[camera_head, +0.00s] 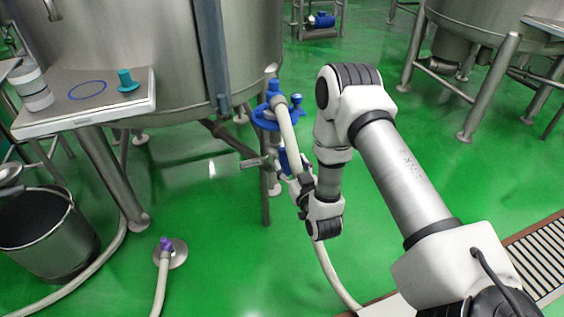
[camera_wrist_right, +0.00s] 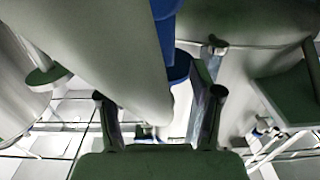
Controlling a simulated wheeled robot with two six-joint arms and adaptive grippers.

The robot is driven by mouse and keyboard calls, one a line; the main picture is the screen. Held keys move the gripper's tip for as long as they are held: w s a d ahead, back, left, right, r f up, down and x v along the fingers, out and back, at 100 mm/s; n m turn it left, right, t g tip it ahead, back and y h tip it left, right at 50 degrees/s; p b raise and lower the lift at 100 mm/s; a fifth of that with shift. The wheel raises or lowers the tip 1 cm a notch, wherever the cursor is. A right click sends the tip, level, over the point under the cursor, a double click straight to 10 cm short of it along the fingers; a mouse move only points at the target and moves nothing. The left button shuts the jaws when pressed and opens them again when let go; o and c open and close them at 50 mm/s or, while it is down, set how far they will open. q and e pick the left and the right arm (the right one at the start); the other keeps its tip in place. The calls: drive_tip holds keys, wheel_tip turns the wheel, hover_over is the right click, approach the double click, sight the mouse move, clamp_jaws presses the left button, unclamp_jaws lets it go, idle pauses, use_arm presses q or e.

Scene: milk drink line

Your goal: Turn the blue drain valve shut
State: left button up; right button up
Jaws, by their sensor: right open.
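A blue part (camera_head: 284,161), which looks like the drain valve, sits beside the end of the pipe under the big steel tank (camera_head: 150,50). A pale hose (camera_head: 289,133) hangs in front of it and hides part of it. My right gripper (camera_head: 292,182) is close to the blue part, just below it and to the right. In the right wrist view the gripper (camera_wrist_right: 158,115) has its two fingers apart. A blue piece (camera_wrist_right: 179,68) shows behind a thick pale tube (camera_wrist_right: 110,60) there; contact cannot be told. My left gripper is not in view.
A blue round holder (camera_head: 264,119) with blue fittings stands above the valve. A tank leg (camera_head: 265,195) is beside the gripper. A shelf (camera_head: 140,103), a bucket (camera_head: 35,235) and a purple-topped floor fitting (camera_head: 165,246) are at left. The middle green floor is clear.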

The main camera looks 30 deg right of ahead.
sight(286, 155)
drive_tip(key=b+x, duration=0.1)
drive_tip(key=x, duration=0.4)
drive_tip(key=shift+f, duration=0.15)
drive_tip(key=shift+w+d, duration=0.15)
drive_tip(key=shift+w, duration=0.25)
drive_tip(key=shift+c, duration=0.3)
clamp_jaws()
